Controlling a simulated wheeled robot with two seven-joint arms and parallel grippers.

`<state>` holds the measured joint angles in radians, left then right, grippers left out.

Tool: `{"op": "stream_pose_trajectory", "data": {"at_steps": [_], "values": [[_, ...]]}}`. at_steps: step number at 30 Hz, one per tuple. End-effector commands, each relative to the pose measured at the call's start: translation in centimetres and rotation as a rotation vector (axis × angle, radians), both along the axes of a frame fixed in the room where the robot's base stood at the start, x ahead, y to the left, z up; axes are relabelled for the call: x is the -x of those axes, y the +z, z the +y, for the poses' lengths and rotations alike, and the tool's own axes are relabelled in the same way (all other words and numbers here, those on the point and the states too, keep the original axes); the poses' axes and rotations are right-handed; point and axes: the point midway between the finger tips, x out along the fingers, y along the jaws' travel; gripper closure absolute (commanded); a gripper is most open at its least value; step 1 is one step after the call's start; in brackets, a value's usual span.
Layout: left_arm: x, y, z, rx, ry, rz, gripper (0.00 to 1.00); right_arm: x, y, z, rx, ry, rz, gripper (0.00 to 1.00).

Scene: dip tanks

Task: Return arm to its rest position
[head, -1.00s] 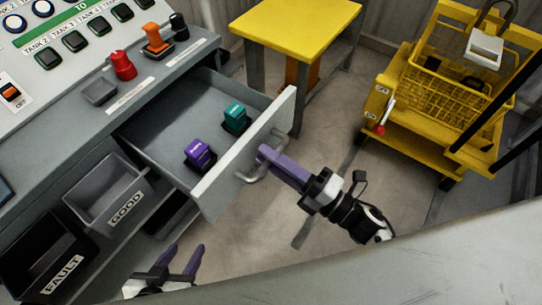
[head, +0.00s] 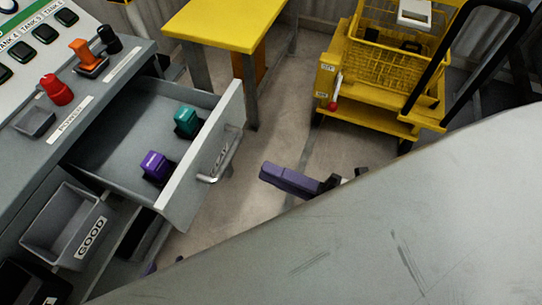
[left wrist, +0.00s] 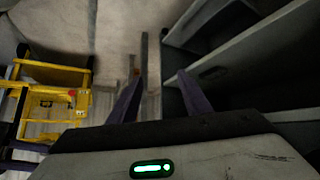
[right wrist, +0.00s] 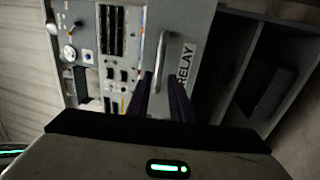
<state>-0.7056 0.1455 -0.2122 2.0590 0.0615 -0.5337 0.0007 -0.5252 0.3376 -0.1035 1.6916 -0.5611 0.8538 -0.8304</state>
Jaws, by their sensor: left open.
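My right gripper (head: 268,172) has dark purple fingers and hangs to the right of the open drawer's handle (head: 222,160), apart from it. In the right wrist view the fingers (right wrist: 160,80) stand a narrow gap apart with nothing between them; the handle shows beyond their tips. My left gripper (head: 150,268) is mostly hidden behind a large grey surface; only a purple fingertip shows in the head view. In the left wrist view its fingers (left wrist: 161,80) are apart and empty.
The open drawer (head: 205,155) holds a purple block (head: 154,167) and a teal block (head: 186,121). The GOOD bin (head: 92,238) sits below the console. A yellow table (head: 228,22) and a yellow cart (head: 375,110) stand beyond.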

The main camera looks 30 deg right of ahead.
Motion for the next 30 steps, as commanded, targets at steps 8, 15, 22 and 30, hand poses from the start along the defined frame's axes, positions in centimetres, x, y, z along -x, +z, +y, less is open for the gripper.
{"op": "stream_pose_trajectory", "data": {"at_steps": [8, 15, 22, 30], "values": [[0.0, 0.0, 0.0, 0.000, 0.000, 0.001, 0.56, -0.1, 0.0, 0.0, -0.003, -0.002, 0.004, 0.80], [0.2, 2.2, 0.1, -0.004, 0.001, 0.006, 0.56, -2.5, 0.7, -1.6, -0.207, -0.189, 0.297, 0.80], [0.5, 5.1, 0.3, -0.012, 0.006, 0.014, 0.56, -1.9, -2.6, -3.5, -0.687, -0.533, 0.920, 0.80], [0.2, 6.7, 0.4, -0.018, 0.012, 0.010, 0.56, 3.8, -5.9, -1.3, -1.055, -0.783, 1.417, 0.80]]}}
